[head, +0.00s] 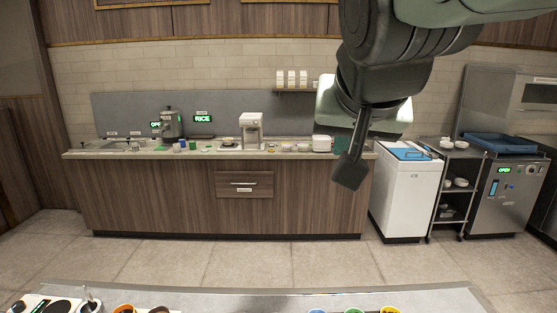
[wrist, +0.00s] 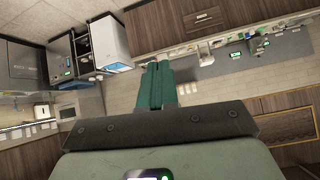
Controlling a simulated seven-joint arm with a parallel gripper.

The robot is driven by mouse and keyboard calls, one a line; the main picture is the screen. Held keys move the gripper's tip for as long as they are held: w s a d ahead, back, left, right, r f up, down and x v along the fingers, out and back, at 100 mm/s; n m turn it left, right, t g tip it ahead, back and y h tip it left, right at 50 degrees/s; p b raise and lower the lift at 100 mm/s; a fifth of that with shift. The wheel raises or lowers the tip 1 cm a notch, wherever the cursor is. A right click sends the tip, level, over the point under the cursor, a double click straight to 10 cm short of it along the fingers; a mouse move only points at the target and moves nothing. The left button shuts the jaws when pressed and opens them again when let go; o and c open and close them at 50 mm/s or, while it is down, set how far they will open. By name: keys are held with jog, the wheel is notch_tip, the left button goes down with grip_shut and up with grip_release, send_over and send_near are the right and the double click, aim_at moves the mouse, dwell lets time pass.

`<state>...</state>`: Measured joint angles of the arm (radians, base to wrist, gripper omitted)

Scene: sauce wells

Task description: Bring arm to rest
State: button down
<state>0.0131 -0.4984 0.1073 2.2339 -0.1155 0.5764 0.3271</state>
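My gripper (head: 350,172) hangs at the upper right of the head view, pointing down in front of the wooden counter. It is raised in the air and touches nothing. In the wrist view, its two green fingers (wrist: 157,82) lie side by side with no clear gap. They are shut, and nothing shows between them.
The wooden counter (head: 150,200) stands across the room with small items on top. A white ice chest (head: 402,200), a cart (head: 455,185) and a steel machine (head: 507,200) stand at right. A near worktop (head: 240,299) holds several sauce wells (head: 355,310). Floor between is clear.

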jog(key=s+a+r+y, duration=0.1)
jog(key=s+a+r, duration=0.1)
jog(key=s+a, duration=0.15)
jog(key=s+d+f+n+g, duration=0.2)
jog(key=s+d+f, duration=0.3)
jog(key=s+f, duration=0.4)
notch_tip(320, 180, down, 2)
jog(key=shift+s+d+f+g, duration=0.15)
jog(key=shift+s+g, duration=0.25)
jog(key=shift+g, duration=0.5)
